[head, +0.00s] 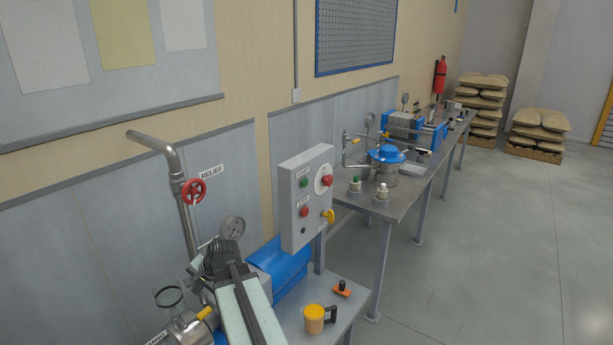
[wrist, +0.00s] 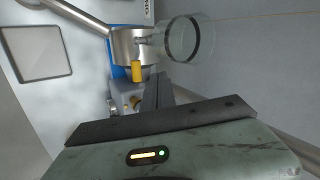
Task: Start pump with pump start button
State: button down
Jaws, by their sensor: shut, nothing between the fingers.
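In the wrist view my shut fingers (wrist: 156,90) point at pump fittings with a yellow handle (wrist: 135,73); no buttons show there.
A blue motor (head: 280,268) lies below the box. Open floor lies at right.

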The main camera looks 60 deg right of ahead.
jog(key=s+d+r+m+t+h+p, duration=0.1)
jog(key=d+r+m, duration=0.2)
jog(key=d, duration=0.3)
jog(key=d+r+m+t+h+p, duration=0.1)
jog(key=d+r+m, duration=0.2)
jog(key=d, duration=0.3)
jog(key=m+t+h+p, duration=0.2)
jog(key=m+h+p, duration=0.5)
jog(key=m, duration=1.1)
send_near(305, 183)
jog(key=s+d+f+h+b, duration=0.2)
jog(key=s+d+f, duration=0.2)
jog(key=s+d, duration=0.15)
jog(key=shift+s+a+r, duration=0.1)
jog(key=shift+s+r, duration=0.05)
jog(key=shift+r, duration=0.1)
jog(key=w, duration=0.9)
